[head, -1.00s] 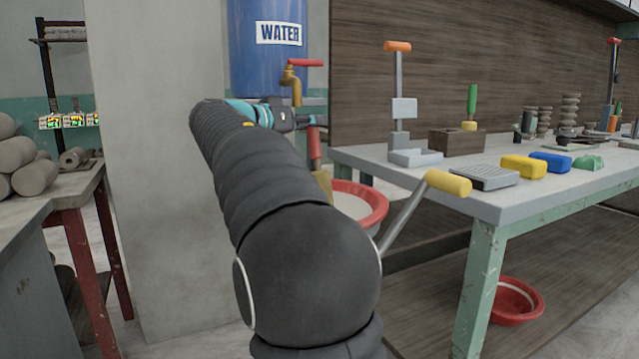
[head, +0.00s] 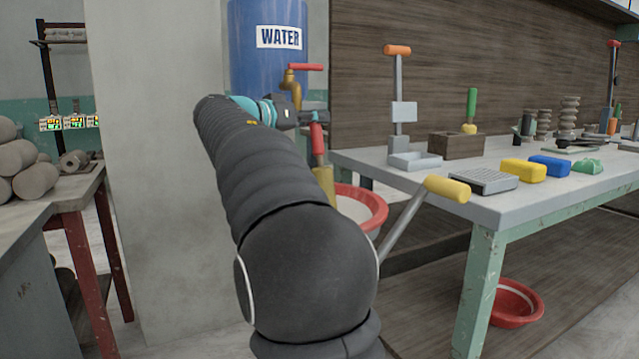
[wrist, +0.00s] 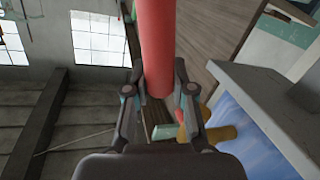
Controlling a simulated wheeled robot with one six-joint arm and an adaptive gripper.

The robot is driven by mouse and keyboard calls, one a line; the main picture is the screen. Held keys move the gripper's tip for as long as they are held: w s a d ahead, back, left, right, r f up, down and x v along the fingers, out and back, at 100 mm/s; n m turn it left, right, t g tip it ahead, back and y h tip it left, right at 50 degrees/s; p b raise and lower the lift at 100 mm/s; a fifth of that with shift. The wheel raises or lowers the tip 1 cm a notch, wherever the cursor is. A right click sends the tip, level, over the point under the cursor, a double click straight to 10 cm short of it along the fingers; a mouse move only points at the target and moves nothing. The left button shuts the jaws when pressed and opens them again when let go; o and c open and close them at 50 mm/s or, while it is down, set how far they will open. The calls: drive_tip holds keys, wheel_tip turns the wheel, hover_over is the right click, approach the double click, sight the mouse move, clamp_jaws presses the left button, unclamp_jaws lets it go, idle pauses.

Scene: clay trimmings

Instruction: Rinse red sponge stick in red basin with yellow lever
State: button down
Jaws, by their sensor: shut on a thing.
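My gripper (head: 314,118) is shut on the red handle (head: 317,140) of the sponge stick, below and right of the tap. The stick hangs nearly upright with its yellowish sponge end (head: 323,181) down. In the wrist view my gripper (wrist: 160,90) has its fingers on either side of the red handle (wrist: 157,45). The red basin (head: 380,210) with a pale inside is partly hidden behind my arm. The sponge overlaps its left side in the picture; I cannot tell whether they touch. The yellow lever (head: 448,188) tops a slanted grey rod right of the basin.
A blue water barrel (head: 262,60) with a brass tap (head: 291,88) stands behind my gripper. The workbench (head: 480,208) at right holds a wooden block, sponges and several tools. Another red basin (head: 530,310) lies under it. A pale pillar (head: 150,200) stands at left.

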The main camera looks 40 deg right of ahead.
drive_tip(key=shift+r+p, duration=2.15)
drive_tip(key=shift+r, duration=1.25)
